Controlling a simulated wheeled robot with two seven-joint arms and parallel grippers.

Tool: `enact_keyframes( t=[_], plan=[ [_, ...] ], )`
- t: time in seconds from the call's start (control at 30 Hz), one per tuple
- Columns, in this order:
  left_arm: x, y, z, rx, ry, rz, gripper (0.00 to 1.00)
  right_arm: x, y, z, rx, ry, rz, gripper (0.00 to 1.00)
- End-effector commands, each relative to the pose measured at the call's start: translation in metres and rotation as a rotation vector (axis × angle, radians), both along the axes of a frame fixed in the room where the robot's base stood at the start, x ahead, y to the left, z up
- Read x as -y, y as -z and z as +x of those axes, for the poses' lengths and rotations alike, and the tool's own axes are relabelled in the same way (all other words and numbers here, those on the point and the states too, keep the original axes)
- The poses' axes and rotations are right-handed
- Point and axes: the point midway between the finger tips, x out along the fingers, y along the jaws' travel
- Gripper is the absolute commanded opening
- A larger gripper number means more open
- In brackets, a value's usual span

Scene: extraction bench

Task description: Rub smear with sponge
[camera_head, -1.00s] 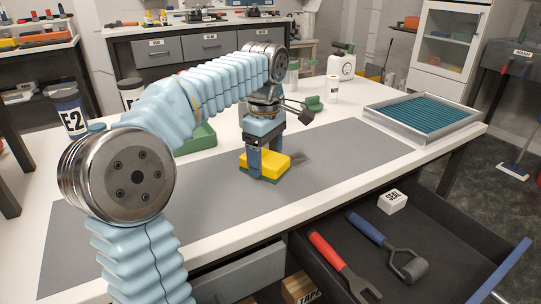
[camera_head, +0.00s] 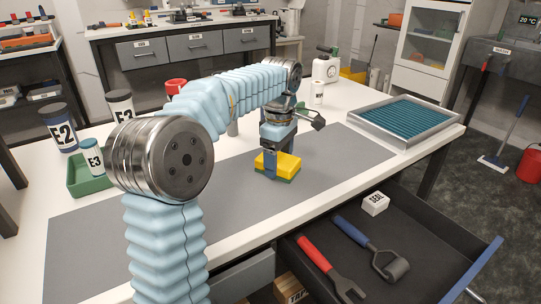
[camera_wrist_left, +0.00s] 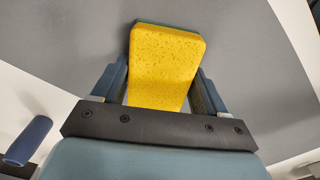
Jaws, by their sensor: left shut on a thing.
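The sponge (camera_head: 287,165), yellow with a green underside, is on the grey mat (camera_head: 225,190) in the head view. My left gripper (camera_head: 270,164) points down and is shut on it. In the left wrist view the sponge (camera_wrist_left: 165,65) sits between the two blue fingers of my left gripper (camera_wrist_left: 163,90), its yellow face towards the camera. No smear shows on the bare mat; the sponge and gripper cover the spot where a dark patch showed earlier. My right gripper is not in view.
An open drawer (camera_head: 440,238) at the front right holds a red-handled tool (camera_head: 322,262), a blue-handled roller (camera_head: 372,248) and a SEAL box (camera_head: 375,203). A teal-filled tray (camera_head: 368,128) stands at the bench's right. E2 (camera_head: 57,128) and E3 (camera_head: 92,157) bottles stand left.

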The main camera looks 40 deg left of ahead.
Motion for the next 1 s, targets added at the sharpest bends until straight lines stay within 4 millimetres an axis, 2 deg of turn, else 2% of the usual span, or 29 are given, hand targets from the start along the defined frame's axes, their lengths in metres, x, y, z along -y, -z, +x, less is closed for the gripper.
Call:
enact_keyframes(
  t=[0.23, 0.37, 0.53, 1.0],
  plan=[
    [0.005, 0.002, 0.01, -0.003, 0.002, 0.001, 0.44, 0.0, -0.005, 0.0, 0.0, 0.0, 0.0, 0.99],
    [0.01, 0.001, 0.022, -0.004, 0.002, 0.001, 0.44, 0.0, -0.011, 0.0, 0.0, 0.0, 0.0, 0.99],
    [0.015, 0.003, 0.036, -0.004, 0.002, 0.001, 0.44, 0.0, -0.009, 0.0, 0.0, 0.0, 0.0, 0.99],
    [0.017, -0.004, 0.04, -0.001, 0.001, 0.0, 0.44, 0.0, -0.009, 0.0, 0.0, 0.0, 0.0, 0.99]
  ],
)
